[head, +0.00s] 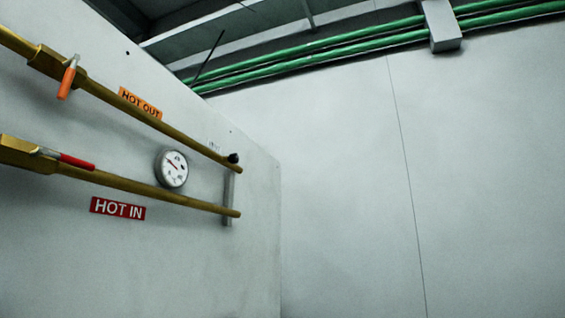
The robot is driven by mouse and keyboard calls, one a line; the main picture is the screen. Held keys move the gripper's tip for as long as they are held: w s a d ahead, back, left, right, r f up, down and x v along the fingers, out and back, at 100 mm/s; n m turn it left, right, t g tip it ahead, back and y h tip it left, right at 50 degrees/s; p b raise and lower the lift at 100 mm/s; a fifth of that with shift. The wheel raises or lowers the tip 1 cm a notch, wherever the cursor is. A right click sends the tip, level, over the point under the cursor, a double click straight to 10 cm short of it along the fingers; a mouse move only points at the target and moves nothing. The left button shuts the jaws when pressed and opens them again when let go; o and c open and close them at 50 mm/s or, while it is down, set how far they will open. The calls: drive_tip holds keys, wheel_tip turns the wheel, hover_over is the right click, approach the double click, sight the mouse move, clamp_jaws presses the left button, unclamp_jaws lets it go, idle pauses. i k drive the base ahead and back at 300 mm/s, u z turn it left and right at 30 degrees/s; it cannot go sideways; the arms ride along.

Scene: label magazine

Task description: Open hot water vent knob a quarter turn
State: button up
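A small black knob (233,158) sits at the right end of the upper brass pipe (180,132), near the top of a grey bracket (228,195). It carries no readable label, and its turn position is too small to tell. The upper pipe has an orange "HOT OUT" label (140,104) beside it. The lower brass pipe (150,190) has a red "HOT IN" label (118,208) below it. My gripper is not in view.
An orange-handled valve (67,78) is on the upper pipe, its handle pointing down across it. A red-handled valve (70,160) lies along the lower pipe. A round gauge (172,168) sits between the pipes. Green pipes (330,50) run overhead. Space to the right is clear.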

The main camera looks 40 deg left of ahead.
sight(233, 158)
drive_tip(key=i, duration=3.35)
drive_tip(key=u, duration=3.35)
